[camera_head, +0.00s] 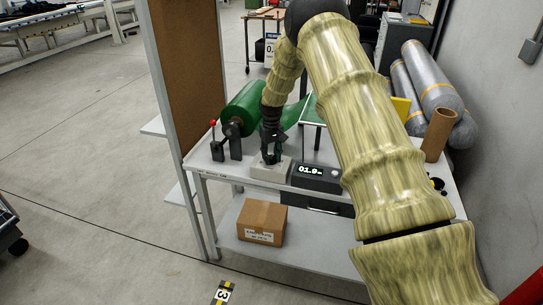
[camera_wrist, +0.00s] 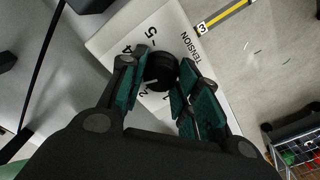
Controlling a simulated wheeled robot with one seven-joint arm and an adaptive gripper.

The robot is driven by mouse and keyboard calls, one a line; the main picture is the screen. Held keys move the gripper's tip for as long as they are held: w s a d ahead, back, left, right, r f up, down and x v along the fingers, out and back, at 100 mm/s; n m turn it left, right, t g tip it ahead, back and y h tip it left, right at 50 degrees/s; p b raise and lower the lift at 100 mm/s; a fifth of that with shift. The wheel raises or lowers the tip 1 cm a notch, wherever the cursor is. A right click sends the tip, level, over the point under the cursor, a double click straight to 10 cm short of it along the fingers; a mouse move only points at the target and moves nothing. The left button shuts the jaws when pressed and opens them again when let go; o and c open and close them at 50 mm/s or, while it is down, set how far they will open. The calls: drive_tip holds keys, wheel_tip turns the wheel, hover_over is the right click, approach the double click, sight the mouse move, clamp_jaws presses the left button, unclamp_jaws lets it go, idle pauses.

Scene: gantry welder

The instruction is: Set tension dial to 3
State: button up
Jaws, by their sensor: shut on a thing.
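The tension dial (camera_wrist: 160,72) is a round black knob on a pale panel (camera_wrist: 118,30) marked "TENSION" with numbers around it; 5 and 4 are readable, others are partly covered. My gripper (camera_wrist: 160,82) is shut on the dial in the wrist view, with teal-padded fingers on either side of it. A light pointer line shows on the knob, near a partly hidden number; I cannot tell its exact setting. In the head view, my gripper (camera_head: 271,152) points down at the pale dial box (camera_head: 270,170) at the front of the workbench, and the dial is hidden.
Right of the box is a black display (camera_head: 318,174) reading about "01.9". Left stand a red-knobbed lever (camera_head: 214,140) and a green roll (camera_head: 243,105). A cardboard box (camera_head: 262,222) sits on the lower shelf. A brown tube (camera_head: 438,135) stands at right.

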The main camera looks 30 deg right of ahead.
sight(272, 157)
drive_tip(key=shift+w+r+m, duration=0.1)
drive_tip(key=shift+m, duration=0.4)
drive_tip(key=o, duration=1.1)
drive_tip(key=shift+d, duration=0.1)
drive_tip(key=shift+c, duration=0.2)
wheel_tip(272, 157, up, 12)
